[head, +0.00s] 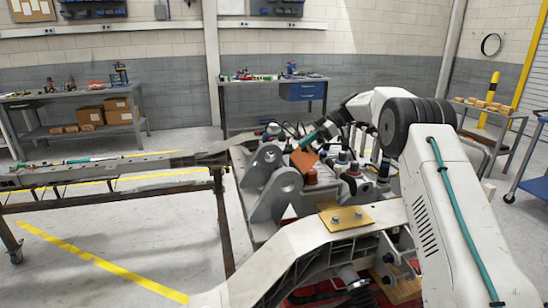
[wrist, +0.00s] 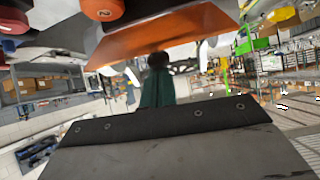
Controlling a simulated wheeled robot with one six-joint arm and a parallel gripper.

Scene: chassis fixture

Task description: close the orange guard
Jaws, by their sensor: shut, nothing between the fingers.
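The orange guard (head: 303,159) is a small flat orange panel on the machinery in the middle of the head view. It stands tilted up, not lying flat. In the wrist view the guard (wrist: 190,28) spans the top as a broad orange plate. My gripper (head: 300,150) reaches in from the right with its teal fingers at the guard. In the wrist view the gripper (wrist: 158,62) is shut and empty, its dark tip overlapping the guard's near edge. I cannot tell whether they touch. The guard's hinge is hidden.
Grey metal lugs (head: 275,185) stand left of the guard. An orange cap (head: 311,176) sits just below it, and hoses and dark fittings (head: 352,180) crowd its right. A white chassis arm (head: 300,250) with a yellow plate (head: 345,217) lies in front. Open floor is at left.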

